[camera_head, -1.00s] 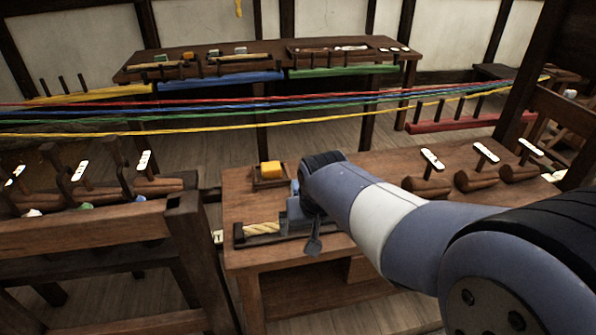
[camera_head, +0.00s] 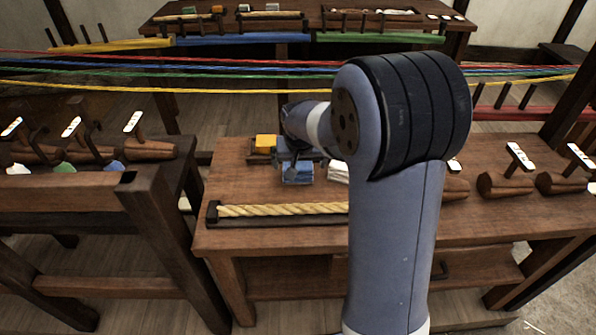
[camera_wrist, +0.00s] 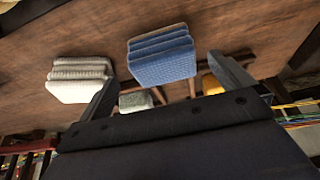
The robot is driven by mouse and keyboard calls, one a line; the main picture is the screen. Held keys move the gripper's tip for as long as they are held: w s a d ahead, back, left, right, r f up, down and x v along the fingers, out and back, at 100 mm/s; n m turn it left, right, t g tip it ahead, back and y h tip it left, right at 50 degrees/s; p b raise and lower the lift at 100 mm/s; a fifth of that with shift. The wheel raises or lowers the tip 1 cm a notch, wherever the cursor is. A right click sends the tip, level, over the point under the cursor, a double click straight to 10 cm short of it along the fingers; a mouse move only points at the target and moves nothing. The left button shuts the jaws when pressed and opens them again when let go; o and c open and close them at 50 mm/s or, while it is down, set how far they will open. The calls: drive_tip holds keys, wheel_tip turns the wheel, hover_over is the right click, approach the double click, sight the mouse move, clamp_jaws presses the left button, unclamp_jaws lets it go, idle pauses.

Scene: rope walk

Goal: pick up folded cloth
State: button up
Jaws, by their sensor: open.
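A blue folded cloth (camera_wrist: 161,62) lies on the wooden bench top, in the upper middle of the wrist view. It also shows in the head view (camera_head: 298,177), partly behind my gripper. A pale grey-white folded cloth (camera_wrist: 80,82) lies to its left in the wrist view, and its white edge shows in the head view (camera_head: 338,172). My gripper (camera_wrist: 163,69) is open and empty. Its two fingers are apart, and the blue cloth appears between and beyond their tips. I cannot tell how far above the cloth they are.
A yellow block (camera_head: 266,141) sits in a small tray behind the blue cloth. A grey-green item (camera_wrist: 135,102) shows between the fingers. A holder with thick yellow rope (camera_head: 280,210) lies along the bench front. Coloured strands (camera_head: 180,66) stretch behind the bench.

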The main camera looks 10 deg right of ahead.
sight(298, 167)
drive_tip(key=x, duration=0.5)
drive_tip(key=shift+s+a+f, duration=0.2)
drive_tip(key=shift+s, duration=0.15)
drive_tip(key=c, duration=1.1)
wheel_tip(298, 167, up, 10)
drive_tip(key=shift+r+p, duration=0.1)
drive_tip(key=shift+p, duration=0.25)
drive_tip(key=o, duration=0.4)
drive_tip(key=shift+c, duration=1)
